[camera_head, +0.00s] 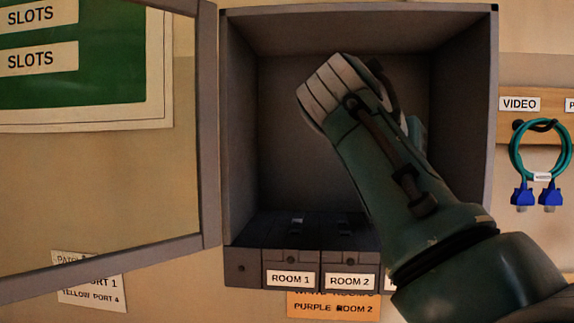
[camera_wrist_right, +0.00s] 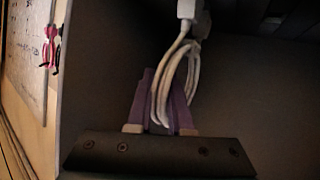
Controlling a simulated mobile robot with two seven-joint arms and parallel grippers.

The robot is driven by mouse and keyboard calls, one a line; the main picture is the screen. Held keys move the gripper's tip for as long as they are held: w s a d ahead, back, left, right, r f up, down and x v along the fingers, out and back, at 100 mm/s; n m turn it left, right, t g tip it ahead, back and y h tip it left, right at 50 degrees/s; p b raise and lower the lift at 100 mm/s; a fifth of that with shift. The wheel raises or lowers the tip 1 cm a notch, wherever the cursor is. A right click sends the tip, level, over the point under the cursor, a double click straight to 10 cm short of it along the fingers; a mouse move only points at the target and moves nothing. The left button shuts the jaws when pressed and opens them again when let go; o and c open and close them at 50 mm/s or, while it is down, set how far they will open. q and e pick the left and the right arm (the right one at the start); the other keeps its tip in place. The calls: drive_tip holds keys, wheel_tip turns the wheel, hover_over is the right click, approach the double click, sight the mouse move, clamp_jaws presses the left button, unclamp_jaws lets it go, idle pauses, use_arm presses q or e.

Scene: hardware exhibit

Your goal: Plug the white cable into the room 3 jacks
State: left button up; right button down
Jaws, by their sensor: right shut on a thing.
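My right arm reaches from the lower right into the open grey cabinet (camera_head: 280,130) in the head view. My right gripper (camera_wrist_right: 166,85) has purple fingers, shut on the looped white cable (camera_wrist_right: 190,70) in the right wrist view. A white connector (camera_wrist_right: 187,9) is at the cable's upper end, partly cut off by the picture edge. The ROOM 1 unit (camera_head: 291,256) and ROOM 2 unit (camera_head: 350,258) stand on the cabinet floor. My arm covers most of the part right of ROOM 2, where only a sliver of another label shows. Room 3 jacks cannot be made out.
The cabinet's open door frame (camera_head: 209,130) is at the left. A VIDEO hook with a teal cable (camera_head: 541,150) with blue plugs hangs at the right. An orange note (camera_head: 333,305) is below the cabinet. The cabinet's left interior is clear.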

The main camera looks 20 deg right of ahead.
drive_tip(key=shift+c, duration=0.5)
unclamp_jaws()
idle(0.6)
drive_tip(key=shift+p+v, duration=0.35)
drive_tip(key=shift+v, duration=0.75)
drive_tip(key=p+v, duration=0.1)
drive_tip(key=v, duration=0.4)
drive_tip(key=shift+s+a+r, duration=0.1)
drive_tip(key=shift+a, duration=0.05)
